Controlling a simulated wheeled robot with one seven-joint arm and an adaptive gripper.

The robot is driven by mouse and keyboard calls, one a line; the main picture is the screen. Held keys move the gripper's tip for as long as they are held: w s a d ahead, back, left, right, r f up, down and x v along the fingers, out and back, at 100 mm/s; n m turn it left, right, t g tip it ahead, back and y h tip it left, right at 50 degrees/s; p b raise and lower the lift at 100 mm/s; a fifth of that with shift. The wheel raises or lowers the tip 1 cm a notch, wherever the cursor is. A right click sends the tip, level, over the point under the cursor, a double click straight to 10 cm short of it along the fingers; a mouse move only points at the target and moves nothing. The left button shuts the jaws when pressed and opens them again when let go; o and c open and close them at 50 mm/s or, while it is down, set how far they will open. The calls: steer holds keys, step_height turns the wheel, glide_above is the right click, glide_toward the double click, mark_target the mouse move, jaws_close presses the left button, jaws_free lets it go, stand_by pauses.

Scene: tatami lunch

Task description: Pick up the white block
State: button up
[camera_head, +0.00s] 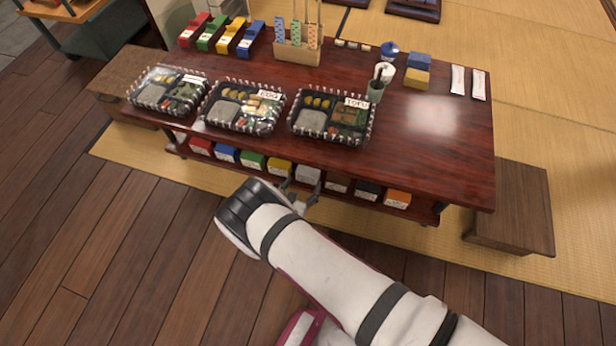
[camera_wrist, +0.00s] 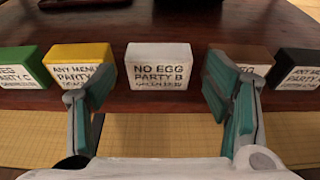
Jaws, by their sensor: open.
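The white block (camera_wrist: 158,66) stands on the low shelf, its front lettered "NO EGG PARTY B" with a smaller line below. It also shows in the head view (camera_head: 308,175) in the row under the table top. My gripper (camera_wrist: 163,92) is open and empty, with one teal-padded finger to the left of the block and one to the right in the picture. In the head view my gripper (camera_head: 303,195) is just in front of the shelf by the white block. The wrist view does not show clearly whether the fingers reach beside the block or stay in front of it.
A yellow block (camera_wrist: 82,64) stands left of the white one and a brown block (camera_wrist: 247,59) right, partly behind the right finger. Green (camera_wrist: 24,66) and black (camera_wrist: 298,67) blocks flank them. The table top (camera_head: 440,150) overhangs the shelf and carries several bento trays.

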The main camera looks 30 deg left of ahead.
mark_target(307, 176)
steer(key=shift+b+x, duration=1.8)
steer(key=shift+x, duration=1.8)
steer(key=shift+c, duration=0.6)
steer(key=shift+s, duration=0.1)
steer(key=c, duration=0.7)
